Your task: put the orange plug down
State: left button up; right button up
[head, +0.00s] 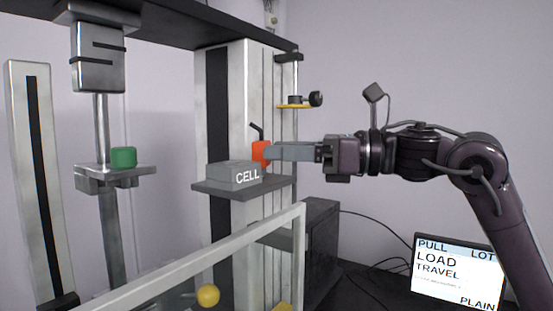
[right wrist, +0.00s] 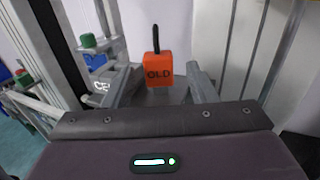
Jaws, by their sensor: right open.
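The orange plug (head: 261,153) has a dark, bent stem on top. It stands upright by the grey CELL block (head: 225,172), over the grey shelf (head: 272,188). My right gripper (head: 270,153) reaches in from the right at the plug. In the wrist view, its jaws (right wrist: 163,72) are open, one on each side of the plug, with gaps showing. The plug's underside is hard to see, so I cannot tell exactly what it rests on. My left gripper is not in view.
A green block (head: 123,158) sits on a grey bracket at left. A pale column (head: 258,80) stands behind the shelf, with a yellow-plated clamp (head: 297,105) above. A pale rail (head: 200,262) crosses in front. A screen (head: 459,273) stands at lower right.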

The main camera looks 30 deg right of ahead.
jog(key=b+v, duration=0.5)
jog(key=v, duration=0.5)
jog(key=shift+s, duration=0.15)
